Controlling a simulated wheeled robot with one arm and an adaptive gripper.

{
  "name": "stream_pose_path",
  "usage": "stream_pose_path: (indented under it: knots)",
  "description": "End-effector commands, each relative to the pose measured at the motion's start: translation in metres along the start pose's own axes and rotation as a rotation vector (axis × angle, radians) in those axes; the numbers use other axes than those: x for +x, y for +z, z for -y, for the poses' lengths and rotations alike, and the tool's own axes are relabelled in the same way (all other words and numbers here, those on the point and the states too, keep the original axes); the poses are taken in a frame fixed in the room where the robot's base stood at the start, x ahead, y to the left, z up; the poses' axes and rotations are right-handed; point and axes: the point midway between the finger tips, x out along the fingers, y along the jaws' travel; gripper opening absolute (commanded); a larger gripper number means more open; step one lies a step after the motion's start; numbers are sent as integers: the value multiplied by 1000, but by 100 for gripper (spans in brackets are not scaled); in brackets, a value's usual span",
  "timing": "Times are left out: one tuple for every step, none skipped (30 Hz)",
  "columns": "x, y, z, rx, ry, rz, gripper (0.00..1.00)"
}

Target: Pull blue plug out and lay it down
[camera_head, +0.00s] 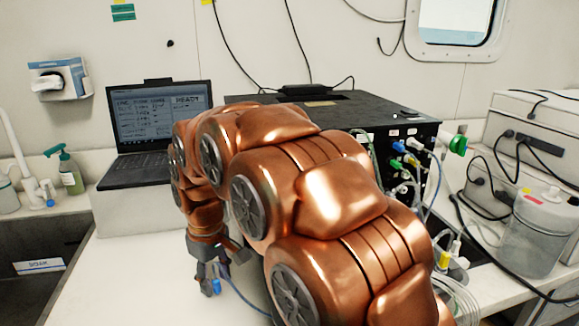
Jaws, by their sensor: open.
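A small blue plug (217,287) is low on the white worktop (135,275), right at my gripper's fingers. A thin bluish cable runs from there to the right and goes behind my arm. My gripper (211,279) points down over the worktop and is open. The picture does not show clearly whether a finger touches the plug. The black box (412,180) at the right has a front panel with several coloured connectors. A blue connector (398,147) sits there, with a green one (393,166) below it. My arm hides the left part of this panel.
A laptop (160,125) stands on a raised white block behind my gripper. A dark sink (45,260) lies to the left, with a soap bottle (69,172) behind it. Coiled tubing (458,300) and a clear jar (540,235) are at the right. The worktop left of my gripper is clear.

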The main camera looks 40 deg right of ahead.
Motion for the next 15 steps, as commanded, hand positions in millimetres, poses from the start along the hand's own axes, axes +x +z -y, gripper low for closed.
stream_pose_path:
  knots:
    - [0, 0, 0, 0, 0, 0, 43]
    - [-1, 0, 0, 0, 0, 0, 43]
    - [-2, 0, 0, 0, 0, -1, 43]
    - [-4, 0, 0, 0, 0, -1, 43]
    - [-6, 0, 0, 0, 0, -1, 43]
    - [-10, -1, 0, 0, 1, -2, 43]
    - [-14, -1, 0, 0, 1, -3, 43]
    - [-18, -2, 0, 0, 2, -4, 43]
    - [-23, -2, -1, 0, 2, -6, 43]
    - [-28, -2, 0, 0, 2, -5, 43]
    - [-33, -1, 0, 0, 1, -3, 43]
    - [-39, -1, 0, 0, 1, -2, 43]
    - [-44, -2, 0, 0, 1, -4, 43]
    - [-50, -2, -1, 0, 2, -6, 43]
    - [-56, -2, 0, 0, 2, -6, 43]
